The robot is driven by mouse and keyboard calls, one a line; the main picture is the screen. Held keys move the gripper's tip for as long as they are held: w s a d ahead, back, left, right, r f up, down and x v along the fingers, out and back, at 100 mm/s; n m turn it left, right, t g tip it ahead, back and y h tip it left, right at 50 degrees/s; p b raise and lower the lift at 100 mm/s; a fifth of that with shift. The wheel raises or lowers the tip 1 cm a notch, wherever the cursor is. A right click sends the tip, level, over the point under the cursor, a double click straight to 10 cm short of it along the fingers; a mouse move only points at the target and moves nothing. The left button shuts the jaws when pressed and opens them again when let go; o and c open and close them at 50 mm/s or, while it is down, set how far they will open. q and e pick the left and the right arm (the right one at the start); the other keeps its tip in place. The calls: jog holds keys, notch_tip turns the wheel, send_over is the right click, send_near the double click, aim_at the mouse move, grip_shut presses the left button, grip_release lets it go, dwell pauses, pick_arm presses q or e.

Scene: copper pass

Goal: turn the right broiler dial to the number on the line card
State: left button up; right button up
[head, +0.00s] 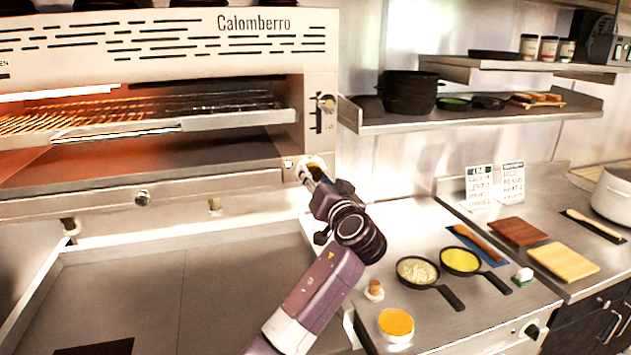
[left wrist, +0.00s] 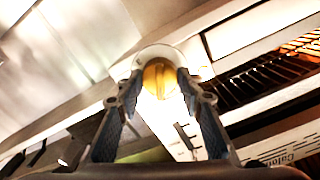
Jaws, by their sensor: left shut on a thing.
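The broiler (head: 240,55), marked Calomberro, fills the upper left of the head view. Its right dial (head: 317,162) is at the right end of the lower front rail, mostly hidden by my left gripper (head: 311,173). In the left wrist view the dial is a brass-yellow knob (left wrist: 160,77) on a pale round plate, with a gripper finger on each side. My left gripper is shut on this knob. The dial's numbers cannot be read. Two white line cards (head: 479,186) (head: 512,183) stand on the right counter; their print is too small to read surely. My right gripper is not in view.
A lever (head: 326,103) sits on the broiler front above the dial. Two small pans (head: 417,271) (head: 461,261), an orange-topped bowl (head: 396,325) and boards (head: 564,261) stand on the right counter. A shelf (head: 480,119) holds pots above. The left counter is mostly clear.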

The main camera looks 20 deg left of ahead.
pick_arm(q)
jog(key=m, duration=0.4)
jog(key=shift+m, duration=0.3)
dwell(0.3)
jog(key=o, duration=1.2)
jog(key=shift+d, duration=0.1)
jog(key=shift+c, duration=0.2)
jog(key=shift+s+d, duration=0.1)
jog(key=shift+s, duration=0.05)
jog(key=v, duration=1.1)
jog(key=shift+s+d, duration=0.2)
jog(key=shift+s, duration=0.05)
